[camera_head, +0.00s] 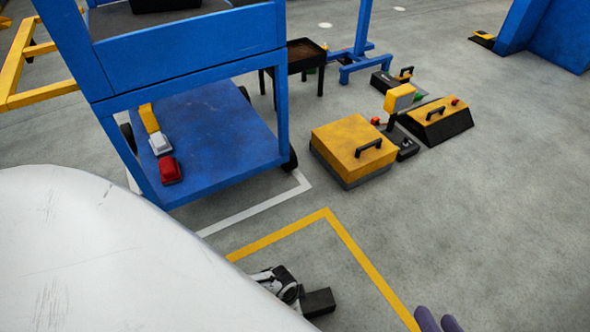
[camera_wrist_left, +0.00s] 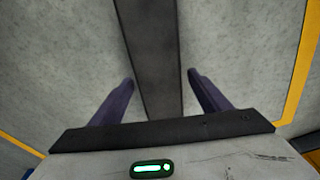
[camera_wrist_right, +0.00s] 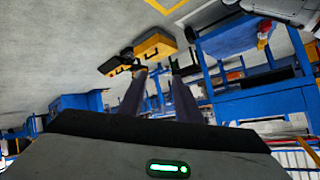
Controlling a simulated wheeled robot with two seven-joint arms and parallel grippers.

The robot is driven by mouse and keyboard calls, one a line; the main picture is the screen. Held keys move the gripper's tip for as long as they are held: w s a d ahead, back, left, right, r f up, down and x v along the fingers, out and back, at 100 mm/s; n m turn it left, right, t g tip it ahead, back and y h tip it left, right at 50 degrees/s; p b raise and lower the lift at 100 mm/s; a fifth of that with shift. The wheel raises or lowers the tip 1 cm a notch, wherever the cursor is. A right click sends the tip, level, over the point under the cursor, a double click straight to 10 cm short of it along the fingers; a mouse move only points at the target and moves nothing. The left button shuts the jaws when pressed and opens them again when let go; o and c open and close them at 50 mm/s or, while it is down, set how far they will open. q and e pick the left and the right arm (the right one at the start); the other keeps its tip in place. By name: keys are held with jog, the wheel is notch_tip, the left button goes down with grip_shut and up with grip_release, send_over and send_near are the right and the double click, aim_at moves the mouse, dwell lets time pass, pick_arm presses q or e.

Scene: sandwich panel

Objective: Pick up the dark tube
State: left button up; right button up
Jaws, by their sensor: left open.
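A long dark bar, which looks like the dark tube (camera_wrist_left: 148,50), runs from the top of the left wrist view down between the fingers of my left gripper (camera_wrist_left: 160,78). The fingers stand open on either side of it, with a gap on both sides. Its lower end is hidden behind the gripper body. I cannot tell how far it is from the fingers. My right gripper (camera_head: 438,322) shows only its purple fingertips at the bottom edge of the head view. The right wrist view shows those fingers (camera_wrist_right: 158,74) apart and nothing between them.
A blue cart (camera_head: 215,125) with a red item (camera_head: 170,170) on its lower shelf stands at the left. A yellow case (camera_head: 350,142) and another yellow-topped case (camera_head: 432,118) lie on the floor. Clear grey floor extends at the right, past a yellow line (camera_head: 360,258).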

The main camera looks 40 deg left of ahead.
pick_arm(q)
jog(key=c, duration=1.7)
jog(key=shift+w+r, duration=0.1)
jog(key=shift+r, duration=0.05)
grip_shut()
